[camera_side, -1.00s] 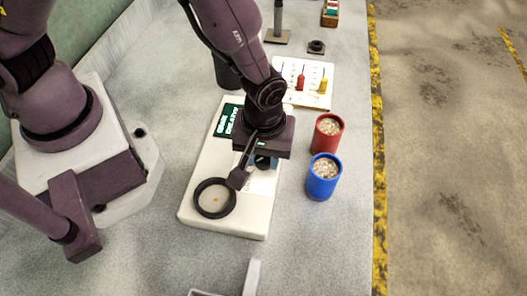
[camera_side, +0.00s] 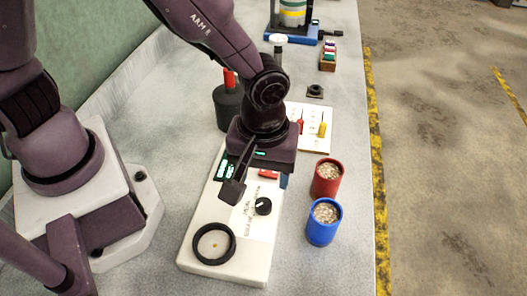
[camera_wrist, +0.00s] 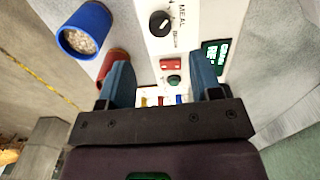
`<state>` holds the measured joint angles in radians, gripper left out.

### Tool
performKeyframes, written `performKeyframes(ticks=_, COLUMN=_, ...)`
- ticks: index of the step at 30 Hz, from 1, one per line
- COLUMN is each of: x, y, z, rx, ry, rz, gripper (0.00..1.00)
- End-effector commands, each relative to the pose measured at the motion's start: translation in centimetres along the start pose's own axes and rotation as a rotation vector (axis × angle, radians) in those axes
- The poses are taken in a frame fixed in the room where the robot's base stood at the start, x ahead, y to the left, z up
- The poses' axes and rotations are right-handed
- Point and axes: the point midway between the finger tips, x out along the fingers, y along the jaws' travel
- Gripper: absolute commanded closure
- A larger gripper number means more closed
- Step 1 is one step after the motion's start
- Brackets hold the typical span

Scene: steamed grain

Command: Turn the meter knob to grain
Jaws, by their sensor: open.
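The meter (camera_side: 205,225) is a long pale box with a dark ring (camera_side: 214,244) at its near end. Its black knob (camera_side: 263,205) stands uncovered on the panel, with printed labels beside it. In the wrist view the knob (camera_wrist: 160,23) shows near the top, with "MEAL" printed to its right. I cannot tell for sure which label its pointer faces. My gripper (camera_side: 262,182) is above the meter, just beyond the knob in the side view. In the wrist view its blue fingers (camera_wrist: 162,78) are wide apart and empty, with the red and green buttons (camera_wrist: 172,72) between them.
A red cup (camera_side: 326,180) and a blue cup (camera_side: 323,222) of grain stand right of the meter. A white board (camera_side: 312,137) with coloured pegs lies behind. A dark bottle (camera_side: 229,107) with a red top stands behind my gripper. A green-lit display (camera_wrist: 213,58) is on the meter.

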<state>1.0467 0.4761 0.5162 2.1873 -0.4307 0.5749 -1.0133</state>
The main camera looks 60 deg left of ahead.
Motion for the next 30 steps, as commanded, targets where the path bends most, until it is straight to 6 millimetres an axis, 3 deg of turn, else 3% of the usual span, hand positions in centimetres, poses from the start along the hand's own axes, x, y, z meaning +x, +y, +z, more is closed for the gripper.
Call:
performKeyframes(ticks=3, x=-2.3, y=0.1, z=0.1, rx=0.002, ry=-0.001, rz=0.006, gripper=0.42)
performKeyframes(ticks=9, x=-4.3, y=0.1, z=0.0, rx=0.001, ry=0.0, rz=0.002, gripper=0.42)
performKeyframes(ticks=22, x=-4.5, y=0.0, z=0.0, rx=0.017, ry=0.0, rz=-0.001, gripper=0.42)
performKeyframes(ticks=26, x=-4.5, y=-0.3, z=0.0, rx=0.127, ry=-0.001, rz=-0.016, gripper=0.42)
performKeyframes(ticks=30, x=-4.6, y=-1.9, z=1.0, rx=0.377, ry=-0.03, rz=-0.054, gripper=0.42)
